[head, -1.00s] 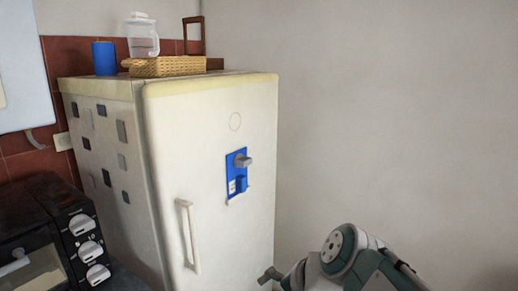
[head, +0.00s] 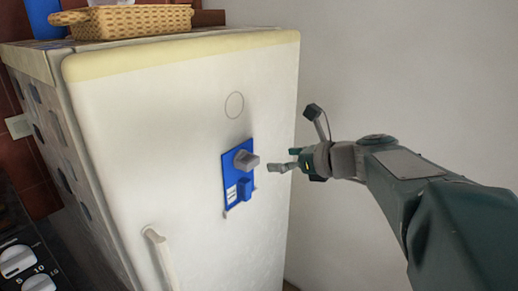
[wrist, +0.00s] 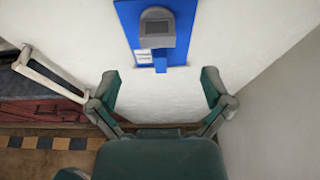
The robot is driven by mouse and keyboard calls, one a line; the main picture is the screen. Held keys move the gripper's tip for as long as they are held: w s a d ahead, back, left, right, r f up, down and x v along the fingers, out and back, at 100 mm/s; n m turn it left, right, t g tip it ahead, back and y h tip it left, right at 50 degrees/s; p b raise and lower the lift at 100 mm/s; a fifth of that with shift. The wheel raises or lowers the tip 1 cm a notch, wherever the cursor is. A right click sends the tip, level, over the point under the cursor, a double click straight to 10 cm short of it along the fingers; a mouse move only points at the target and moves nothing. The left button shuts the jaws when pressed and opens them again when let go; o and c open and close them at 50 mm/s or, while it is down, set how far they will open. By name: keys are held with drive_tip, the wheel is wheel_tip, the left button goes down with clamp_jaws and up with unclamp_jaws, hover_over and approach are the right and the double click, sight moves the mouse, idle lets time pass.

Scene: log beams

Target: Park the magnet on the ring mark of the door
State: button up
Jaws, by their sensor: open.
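The magnet (head: 246,160) is a grey block with a protruding knob, on a blue card (head: 230,190) on the white fridge door (head: 150,130). The ring mark (head: 234,105) is a thin dark circle on the door, above the card. My gripper (head: 285,160) is open and empty, just right of the magnet in the head view and apart from it. In the wrist view the magnet (wrist: 157,30) is at the top centre, beyond and above my two spread fingers (wrist: 160,90). The ring mark is not in the wrist view.
The door handle (head: 160,255) is low on the door's left; it also shows in the wrist view (wrist: 45,75). A wicker basket (head: 130,22) sits on top of the fridge. A bare wall (head: 400,70) stands to the right. A black oven with knobs (head: 20,262) is at the lower left.

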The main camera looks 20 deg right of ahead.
sight(253, 160)
drive_tip(key=x, duration=1)
drive_tip(key=shift+w+a+f, duration=0.1)
drive_tip(key=shift+a+f, duration=0.05)
drive_tip(key=shift+a, duration=0.15)
drive_tip(key=shift+d, duration=0.1)
drive_tip(key=c, duration=1.1)
